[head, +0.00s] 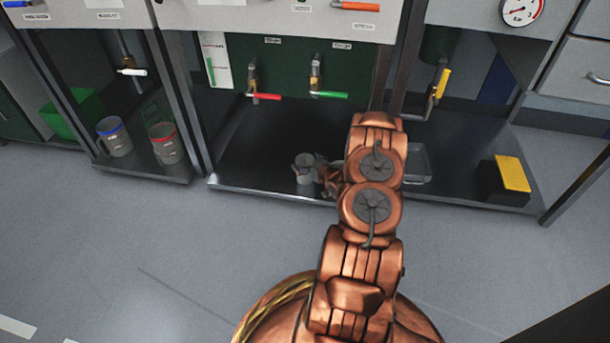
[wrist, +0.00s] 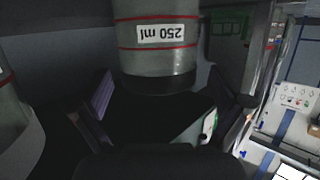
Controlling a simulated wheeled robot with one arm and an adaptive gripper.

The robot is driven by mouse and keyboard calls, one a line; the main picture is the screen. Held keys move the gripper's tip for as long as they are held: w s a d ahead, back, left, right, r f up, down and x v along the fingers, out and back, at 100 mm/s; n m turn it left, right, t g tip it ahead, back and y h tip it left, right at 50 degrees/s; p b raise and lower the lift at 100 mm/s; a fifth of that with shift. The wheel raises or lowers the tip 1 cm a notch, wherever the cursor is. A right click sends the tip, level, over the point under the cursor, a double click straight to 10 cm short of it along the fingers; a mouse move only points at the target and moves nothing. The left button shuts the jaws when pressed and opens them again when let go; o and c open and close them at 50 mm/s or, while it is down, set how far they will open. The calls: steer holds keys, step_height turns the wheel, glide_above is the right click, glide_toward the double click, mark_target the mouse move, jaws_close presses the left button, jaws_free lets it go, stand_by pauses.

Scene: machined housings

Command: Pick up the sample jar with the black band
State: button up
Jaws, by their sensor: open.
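The sample jar with the black band (head: 305,171) stands on the dark lower shelf, just left of my gripper (head: 326,177) in the head view. In the wrist view the jar (wrist: 157,58) appears upside down, with a 250 ml label, red lines and a black band at its rim. My gripper (wrist: 170,100) is open there, one finger on each side below the jar's band. The jar lies ahead of and between the fingers; I cannot tell whether either touches it. The jar's far end is cut off by the frame.
A blue-banded jar (head: 115,138) and a red-banded jar (head: 165,144) stand on the left shelf. A clear container (head: 418,165) and a black box with a yellow top (head: 512,174) are to the right. Red (head: 264,96) and green (head: 328,95) valve handles hang above.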

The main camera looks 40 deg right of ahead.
steer(key=shift+w+d+f, duration=0.15)
steer(key=shift+w+f, duration=0.05)
steer(key=shift+w, duration=0.4)
steer(key=c, duration=1.4)
steer(key=shift+r, duration=0.15)
steer(key=shift+c, duration=0.2)
